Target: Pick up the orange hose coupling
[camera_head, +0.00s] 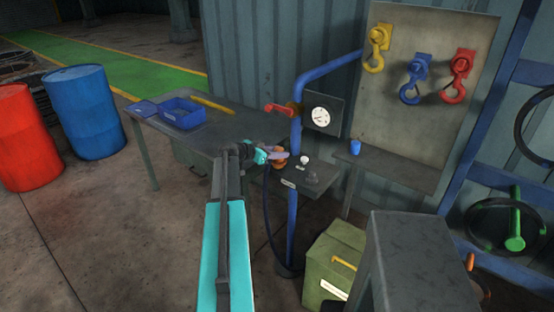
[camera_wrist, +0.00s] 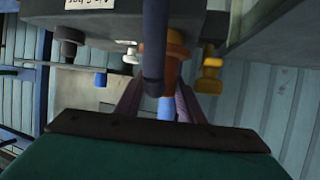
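The orange hose coupling (camera_head: 281,154) sits at the left end of a small grey shelf in the head view. The end of my teal arm is just left of it, with the purple fingers of my gripper (camera_head: 272,154) reaching to it. In the wrist view, which looks upside down, the coupling (camera_wrist: 176,62) shows ahead, near the tips of my gripper (camera_wrist: 161,92). The fingers stand apart with a gap between them. A dark hose (camera_wrist: 154,45) crosses in front of the coupling and partly hides it. Contact between the fingers and coupling cannot be made out.
A blue upright pipe (camera_head: 296,130) with a red-handled valve (camera_head: 279,109) and a gauge (camera_head: 320,115) stands behind. A white knob (camera_head: 304,160) is right of the coupling. A table with a blue tray (camera_head: 182,117) is left, and a green box (camera_head: 330,268) stands below.

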